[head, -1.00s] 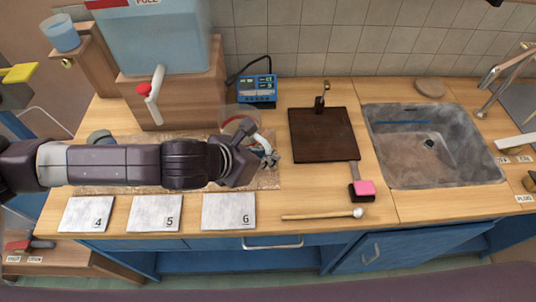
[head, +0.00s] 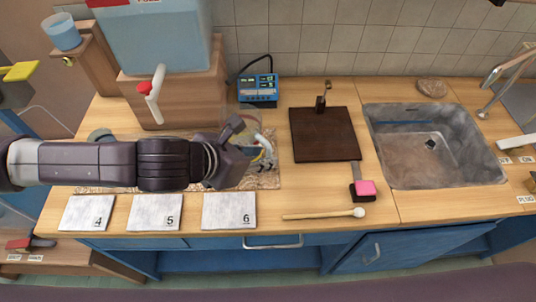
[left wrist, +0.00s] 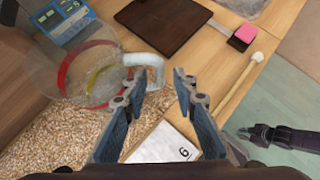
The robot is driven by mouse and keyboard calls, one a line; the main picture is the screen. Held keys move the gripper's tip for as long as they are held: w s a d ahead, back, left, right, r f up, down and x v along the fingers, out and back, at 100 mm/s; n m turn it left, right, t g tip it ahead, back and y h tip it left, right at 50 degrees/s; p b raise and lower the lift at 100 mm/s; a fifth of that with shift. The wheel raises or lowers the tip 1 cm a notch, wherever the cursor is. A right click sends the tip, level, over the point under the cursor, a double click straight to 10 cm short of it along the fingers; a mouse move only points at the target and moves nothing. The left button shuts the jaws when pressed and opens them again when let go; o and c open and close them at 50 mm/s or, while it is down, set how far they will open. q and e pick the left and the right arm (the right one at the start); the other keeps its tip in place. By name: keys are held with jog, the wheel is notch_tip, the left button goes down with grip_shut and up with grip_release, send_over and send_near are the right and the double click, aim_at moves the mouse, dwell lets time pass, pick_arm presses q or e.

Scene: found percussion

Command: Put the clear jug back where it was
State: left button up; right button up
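The clear jug (left wrist: 88,76) stands at the upper left in the left wrist view, with red and yellow marks and a white handle. In the head view its white handle (head: 263,143) shows just beyond my left gripper (head: 248,150), whose arm partly hides the jug. It is at the right end of the speckled mat (left wrist: 60,135). My left gripper (left wrist: 158,90) is open, its fingers apart. The handle is just beyond one fingertip, and the space between the fingers looks empty. My right gripper (left wrist: 262,133) shows small and dark at the right edge of the left wrist view.
A blue meter (head: 258,90) stands behind the jug. A dark board (head: 322,134) and a sink (head: 435,150) are to the right. Numbered tiles (head: 229,211) line the front; a mallet (head: 325,214) lies beside them. A water tank (head: 153,38) is at the back left.

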pick_arm(q)
jog(key=p+v, duration=0.6)
jog(key=v, duration=0.2)
dwell(0.6)
